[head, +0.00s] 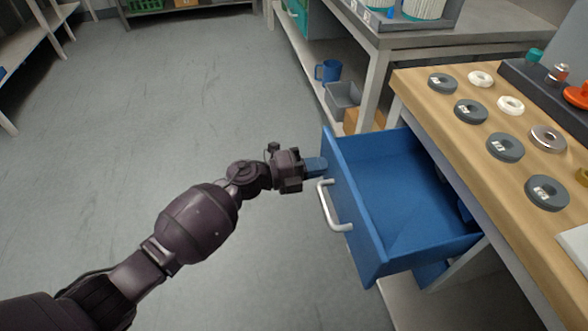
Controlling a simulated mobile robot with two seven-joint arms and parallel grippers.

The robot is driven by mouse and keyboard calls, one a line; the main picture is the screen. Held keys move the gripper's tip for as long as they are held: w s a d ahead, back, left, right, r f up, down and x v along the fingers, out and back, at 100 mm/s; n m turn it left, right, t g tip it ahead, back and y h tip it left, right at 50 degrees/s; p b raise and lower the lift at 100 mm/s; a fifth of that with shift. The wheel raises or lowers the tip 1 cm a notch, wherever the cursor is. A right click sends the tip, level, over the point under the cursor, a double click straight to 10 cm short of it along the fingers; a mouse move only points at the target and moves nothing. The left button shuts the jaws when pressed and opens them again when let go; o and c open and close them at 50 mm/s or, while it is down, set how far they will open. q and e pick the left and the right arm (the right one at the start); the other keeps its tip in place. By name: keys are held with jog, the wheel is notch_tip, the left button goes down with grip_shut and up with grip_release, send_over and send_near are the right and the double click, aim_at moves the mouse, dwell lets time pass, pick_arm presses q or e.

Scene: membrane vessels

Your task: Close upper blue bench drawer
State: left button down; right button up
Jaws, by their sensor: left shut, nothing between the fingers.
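I cannot tell whether the fingertips touch the front. The handle is not between the fingers. My right gripper is not in view.
The wooden bench top (441,98) carries several grey and white rings. Open floor (170,110) lies to the left.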

pick_arm(q)
jog(key=b, duration=0.3)
send_over(388, 168)
jog(key=a, duration=0.1)
jog(key=shift+s+f, duration=0.15)
jog(key=shift+s, duration=0.1)
jog(key=shift+w+d, duration=0.15)
jog(key=shift+d, duration=0.35)
jog(key=shift+r, duration=0.25)
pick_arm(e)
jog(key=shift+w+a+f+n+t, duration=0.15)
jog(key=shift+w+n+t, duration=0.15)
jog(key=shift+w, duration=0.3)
pick_arm(q)
jog(key=shift+d+r, duration=0.1)
jog(key=shift+r, duration=0.1)
